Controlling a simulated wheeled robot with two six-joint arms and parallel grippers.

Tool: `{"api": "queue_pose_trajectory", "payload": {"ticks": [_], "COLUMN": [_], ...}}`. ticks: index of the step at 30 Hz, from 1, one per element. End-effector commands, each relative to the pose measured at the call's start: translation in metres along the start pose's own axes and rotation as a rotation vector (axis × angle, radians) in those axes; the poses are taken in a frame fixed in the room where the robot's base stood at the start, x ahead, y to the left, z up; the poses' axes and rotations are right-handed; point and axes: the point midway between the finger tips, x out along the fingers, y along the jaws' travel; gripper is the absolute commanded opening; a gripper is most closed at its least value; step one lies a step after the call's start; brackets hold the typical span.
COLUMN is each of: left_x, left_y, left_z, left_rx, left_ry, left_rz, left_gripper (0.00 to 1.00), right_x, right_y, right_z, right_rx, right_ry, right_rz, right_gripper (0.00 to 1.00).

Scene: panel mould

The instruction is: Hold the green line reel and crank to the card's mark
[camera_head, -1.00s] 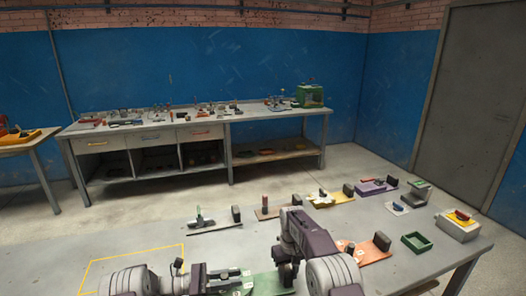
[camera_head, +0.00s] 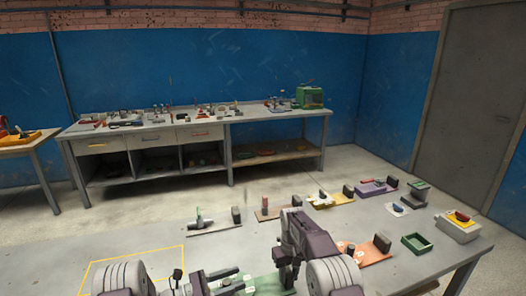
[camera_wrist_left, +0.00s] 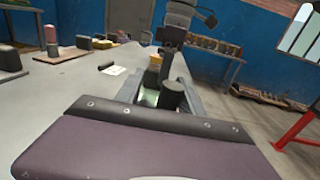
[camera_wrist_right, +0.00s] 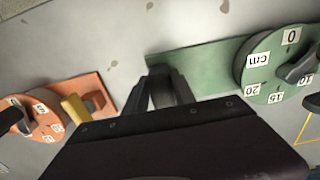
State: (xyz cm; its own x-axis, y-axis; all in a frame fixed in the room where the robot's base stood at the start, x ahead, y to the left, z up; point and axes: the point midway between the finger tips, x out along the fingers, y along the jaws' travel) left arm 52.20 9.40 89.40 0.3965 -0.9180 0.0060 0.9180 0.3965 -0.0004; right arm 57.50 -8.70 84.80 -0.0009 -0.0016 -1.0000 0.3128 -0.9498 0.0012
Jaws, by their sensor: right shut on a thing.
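The green line reel (camera_head: 268,284) lies on the near table in the head view, partly hidden by my arms. In the right wrist view its green dial (camera_wrist_right: 262,83) carries white labels including 0, 15, 20 and cm, with a grey crank piece (camera_wrist_right: 298,68) across it. My right gripper (camera_wrist_right: 167,92) is shut at the other end of the green base, on what looks like its dark grip block. My left gripper (camera_head: 232,279) is by the dial end. Its fingers (camera_wrist_left: 158,95) are apart, with a dark round knob (camera_wrist_left: 172,95) between or just beyond them.
An orange reel (camera_head: 370,250) lies just right of my right arm. Other coloured boards, a green tray (camera_head: 416,242) and a white box (camera_head: 458,225) stand further back and right.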

Motion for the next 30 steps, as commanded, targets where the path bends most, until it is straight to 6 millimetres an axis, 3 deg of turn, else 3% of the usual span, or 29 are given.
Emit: {"api": "queue_pose_trajectory", "payload": {"ticks": [13,21,30], "left_x": [0.007,-0.053,-0.102], "left_y": [-0.008,-0.034,-0.062], "left_z": [-0.002,-0.001,0.0], "left_rx": [-0.001,-0.002,-0.001], "left_ry": [0.012,0.008,0.004], "left_rz": [0.505,0.507,0.503], "left_gripper": [0.44,0.44,0.44], "right_x": [-0.001,-0.001,-0.001], "right_y": [0.0,0.0,0.0], "right_z": [0.0,0.0,-0.001], "right_rx": [0.001,0.002,0.002], "right_ry": [0.002,0.002,0.002], "right_rz": [-0.001,-0.001,-0.001], "right_gripper": [0.0,0.0,0.0]}}
